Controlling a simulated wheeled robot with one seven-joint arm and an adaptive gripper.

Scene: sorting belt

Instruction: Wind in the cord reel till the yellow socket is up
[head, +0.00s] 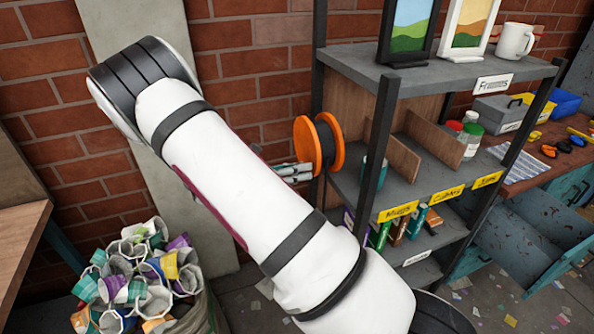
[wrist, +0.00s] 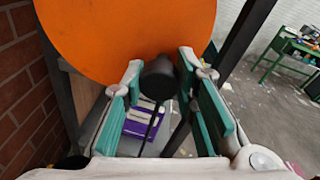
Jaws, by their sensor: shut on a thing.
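The cord reel (head: 308,147) has orange flanges and a dark drum, and it is mounted at the left side of the shelf unit. In the wrist view its orange flange (wrist: 130,35) fills the upper left. A black crank knob (wrist: 158,80) sticks out toward me. My gripper (wrist: 158,88) has its teal-padded fingers on either side of this knob and is shut on it. In the head view my gripper (head: 292,170) reaches the reel's left face, partly hidden by my arm. A dark cord seems to hang below the knob. I cannot see the yellow socket in either view.
The shelf unit (head: 362,75) holds picture frames, a white mug (head: 515,41) and labelled bays. A bin of crumpled cups (head: 135,280) stands at the lower left. A brick wall (head: 235,75) is close behind the reel. A workbench (head: 550,150) stands at the right.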

